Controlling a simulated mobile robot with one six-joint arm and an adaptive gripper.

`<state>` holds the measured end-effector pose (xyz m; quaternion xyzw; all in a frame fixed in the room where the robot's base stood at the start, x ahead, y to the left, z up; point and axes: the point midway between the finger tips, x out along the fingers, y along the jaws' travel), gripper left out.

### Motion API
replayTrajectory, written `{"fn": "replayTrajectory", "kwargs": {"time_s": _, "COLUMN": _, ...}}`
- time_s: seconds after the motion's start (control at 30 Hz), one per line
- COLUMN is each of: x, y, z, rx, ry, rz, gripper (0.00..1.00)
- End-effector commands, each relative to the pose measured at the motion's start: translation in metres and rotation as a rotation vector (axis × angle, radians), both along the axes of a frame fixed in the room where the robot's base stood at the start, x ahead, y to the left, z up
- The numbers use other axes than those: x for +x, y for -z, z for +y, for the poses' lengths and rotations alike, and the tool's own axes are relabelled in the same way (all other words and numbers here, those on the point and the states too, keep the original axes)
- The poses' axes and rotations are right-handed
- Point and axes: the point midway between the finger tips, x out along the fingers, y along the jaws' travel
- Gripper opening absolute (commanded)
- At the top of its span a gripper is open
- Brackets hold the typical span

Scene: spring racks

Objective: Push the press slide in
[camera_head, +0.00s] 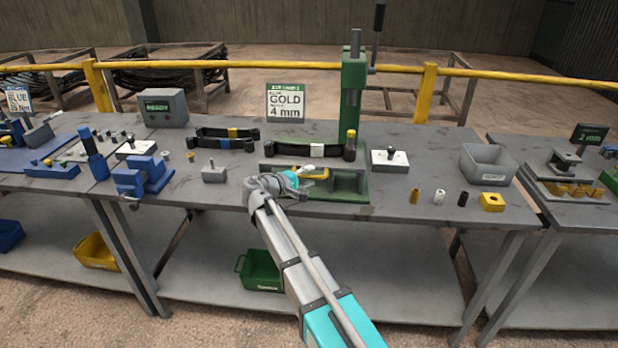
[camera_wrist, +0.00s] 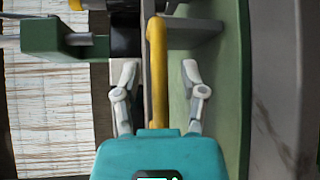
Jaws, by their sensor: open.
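The green press (camera_head: 353,95) stands at the back of the middle table, with a dark lever on top. Its green base (camera_head: 350,188) carries a grey slide channel (camera_head: 345,180) toward the front. A yellow handle bar (camera_head: 316,174) shows at the channel's left part, and it also shows in the wrist view (camera_wrist: 157,60). My gripper (camera_head: 297,178) is at this handle. In the wrist view my gripper (camera_wrist: 160,85) is open, one finger on each side of the yellow bar, with visible gaps. My arm hides part of the base's left end.
A sign reading GOLD 4 mm (camera_head: 287,102) stands behind. A grey block (camera_head: 214,174) lies left, a white plate (camera_head: 390,160) right. Small bushings and a yellow block (camera_head: 492,202) stand at front right, near a grey bin (camera_head: 487,164).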

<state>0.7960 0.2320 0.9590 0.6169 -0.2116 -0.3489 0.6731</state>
Motion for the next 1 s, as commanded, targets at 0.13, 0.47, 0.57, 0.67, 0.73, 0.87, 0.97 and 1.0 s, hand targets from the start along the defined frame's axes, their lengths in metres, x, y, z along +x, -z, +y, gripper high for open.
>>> {"fn": "replayTrajectory", "kwargs": {"time_s": 0.13, "x": 0.0, "y": 0.0, "z": 0.0, "rx": 0.0, "ry": 0.0, "rz": 0.0, "gripper": 0.54}}
{"fn": "replayTrajectory", "kwargs": {"time_s": 0.47, "x": 0.0, "y": 0.0, "z": 0.0, "rx": 0.0, "ry": 0.0, "rz": 0.0, "gripper": 0.0}}
{"fn": "replayTrajectory", "kwargs": {"time_s": 0.57, "x": 0.0, "y": 0.0, "z": 0.0, "rx": 0.0, "ry": 0.001, "rz": 0.0, "gripper": 0.0}}
{"fn": "replayTrajectory", "kwargs": {"time_s": 0.67, "x": 0.0, "y": 0.0, "z": 0.0, "rx": 0.001, "ry": 0.001, "rz": 0.001, "gripper": 0.0}}
{"fn": "replayTrajectory", "kwargs": {"time_s": 0.73, "x": 0.0, "y": 0.0, "z": -0.001, "rx": 0.001, "ry": 0.001, "rz": 0.001, "gripper": 0.0}}
{"fn": "replayTrajectory", "kwargs": {"time_s": 0.87, "x": 0.004, "y": 0.0, "z": -0.001, "rx": 0.0, "ry": 0.002, "rz": 0.001, "gripper": 0.0}}
{"fn": "replayTrajectory", "kwargs": {"time_s": 0.97, "x": 0.011, "y": 0.0, "z": 0.0, "rx": 0.0, "ry": 0.003, "rz": 0.001, "gripper": 0.0}}
{"fn": "replayTrajectory", "kwargs": {"time_s": 1.0, "x": 0.016, "y": 0.0, "z": 0.0, "rx": 0.0, "ry": 0.003, "rz": 0.001, "gripper": 0.0}}
